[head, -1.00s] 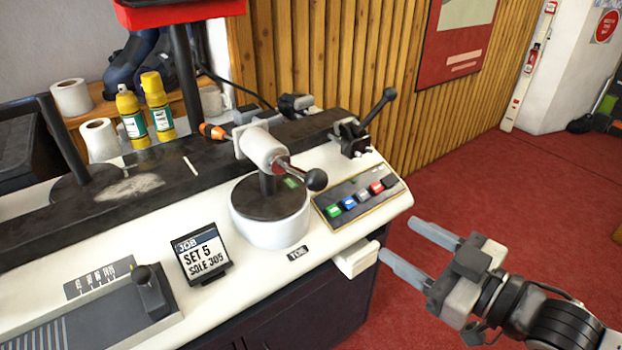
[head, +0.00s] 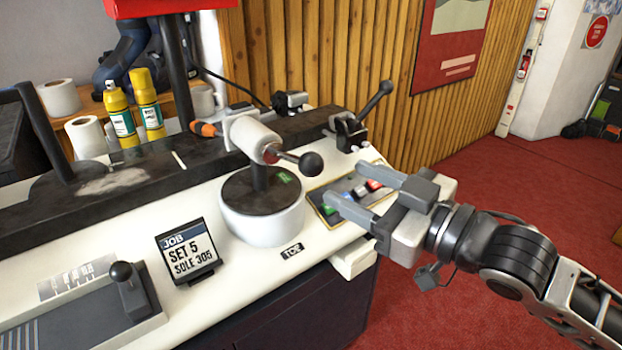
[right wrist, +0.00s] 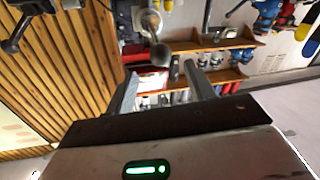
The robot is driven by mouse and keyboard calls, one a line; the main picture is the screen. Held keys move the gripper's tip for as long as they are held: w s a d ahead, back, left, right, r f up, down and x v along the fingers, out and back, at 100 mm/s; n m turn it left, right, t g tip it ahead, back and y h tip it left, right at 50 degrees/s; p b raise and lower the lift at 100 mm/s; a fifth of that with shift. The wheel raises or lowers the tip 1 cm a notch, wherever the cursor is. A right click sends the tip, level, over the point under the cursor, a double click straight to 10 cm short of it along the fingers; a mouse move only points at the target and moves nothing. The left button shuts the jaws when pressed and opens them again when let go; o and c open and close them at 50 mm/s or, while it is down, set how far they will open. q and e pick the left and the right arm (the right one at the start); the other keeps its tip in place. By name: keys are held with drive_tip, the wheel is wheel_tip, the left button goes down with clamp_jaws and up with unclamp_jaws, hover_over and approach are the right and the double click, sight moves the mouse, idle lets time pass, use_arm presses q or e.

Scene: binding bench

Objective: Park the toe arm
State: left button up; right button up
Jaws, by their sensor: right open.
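The toe arm (head: 257,137) is a white cylinder with a short rod ending in a black ball knob (head: 311,164). The knob points right, toward my right gripper (head: 345,187). That gripper is open and empty, its fingers over the button panel, a little right of the knob and apart from it. In the right wrist view the dark knob (right wrist: 161,54) shows between and beyond the open fingers. My left gripper is not in view.
The button panel (head: 319,198) is partly hidden by my right gripper. A black-knobbed lever (head: 372,102) stands behind it. A job card (head: 187,251) reads "SET 5 SOLE 305". A slider with a knob (head: 130,287) is at the front left. Yellow bottles (head: 120,115) stand at the back.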

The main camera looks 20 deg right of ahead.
sight(322, 169)
drive_tip(key=shift+r+p+x, duration=0.2)
drive_tip(key=shift+p+x, duration=0.15)
drive_tip(key=shift+x, duration=0.85)
drive_tip(key=x, duration=0.5)
drive_tip(key=shift+f+p, duration=0.1)
drive_tip(key=shift+p, duration=0.2)
drive_tip(key=shift+w+a, duration=0.35)
drive_tip(key=shift+w, duration=0.05)
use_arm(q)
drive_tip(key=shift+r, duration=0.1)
use_arm(e)
drive_tip(key=shift+f, duration=0.1)
